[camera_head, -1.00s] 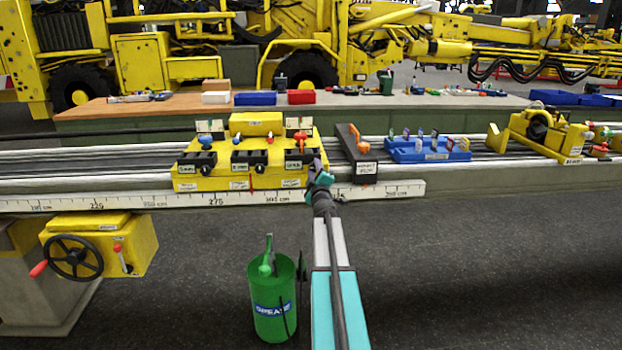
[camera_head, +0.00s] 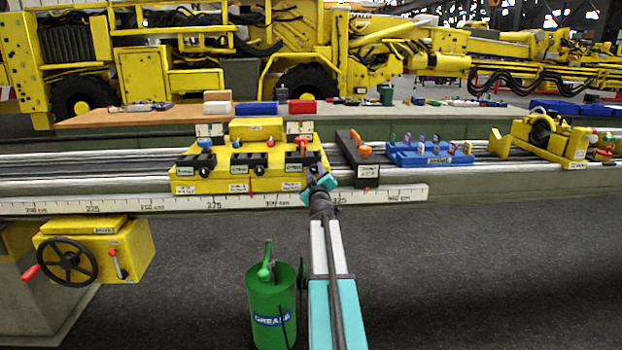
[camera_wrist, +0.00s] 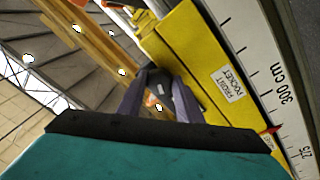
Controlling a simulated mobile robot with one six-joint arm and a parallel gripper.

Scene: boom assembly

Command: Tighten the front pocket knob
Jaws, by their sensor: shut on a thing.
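A yellow fixture block (camera_head: 215,185) sits on the rail, with a white label reading "FRONT POCKET" (camera_wrist: 228,84) in the wrist view. My gripper (camera_wrist: 160,92), with two purple-grey fingers, is shut on a dark knob (camera_wrist: 160,77) beside that label. The fingers stand on either side of the knob and cover part of it. In the head view my gripper (camera_head: 316,174) is at the right front corner of the block, and the knob it holds cannot be made out there.
Several black knobs and coloured levers stand on the block. A dark stop with an orange lever (camera_head: 362,160) is just right of my gripper. A blue tray (camera_head: 430,158) lies farther right. A ruler (camera_head: 385,195) runs along the rail front. A green grease can (camera_head: 271,305) stands below.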

